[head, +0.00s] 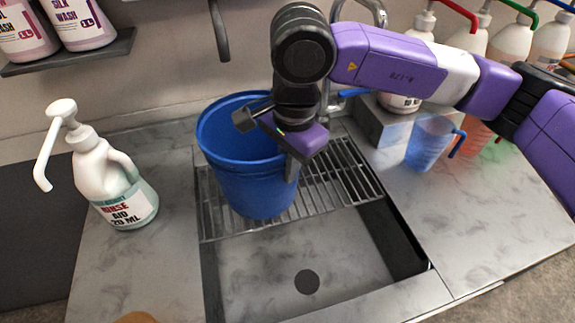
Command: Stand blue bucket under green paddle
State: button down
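The blue bucket (250,180) stands upright and looks empty on the metal grate at the back of the sink. My gripper (270,145) is at the bucket's right rim, pointing down. A grey finger lies along the bucket's outer right side, and another dark part reaches over the bucket's opening. Whether they press on the wall is not clear. A green paddle (522,10) shows at the top right, above a white pump bottle, far to the right of the bucket. My arm hides part of the space between them.
A rinse aid bottle (112,180) stands left of the sink. A clear blue cup (428,142) and a red cup (473,137) stand on the right counter. A red paddle (452,12) is left of the green one. The right counter's front is clear. A tap (365,12) rises behind my arm.

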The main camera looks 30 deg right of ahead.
jog(key=shift+f, duration=0.3)
jog(key=c, duration=1.6)
grip_release()
jog(key=shift+r, duration=0.25)
jog(key=r, duration=0.4)
jog(key=r+b, duration=0.1)
jog(key=r, duration=0.3)
jog(key=s+r+b, duration=0.1)
jog(key=r, duration=0.2)
jog(key=shift+d+r, duration=0.1)
jog(key=shift+r, duration=0.3)
jog(key=shift+s, duration=0.1)
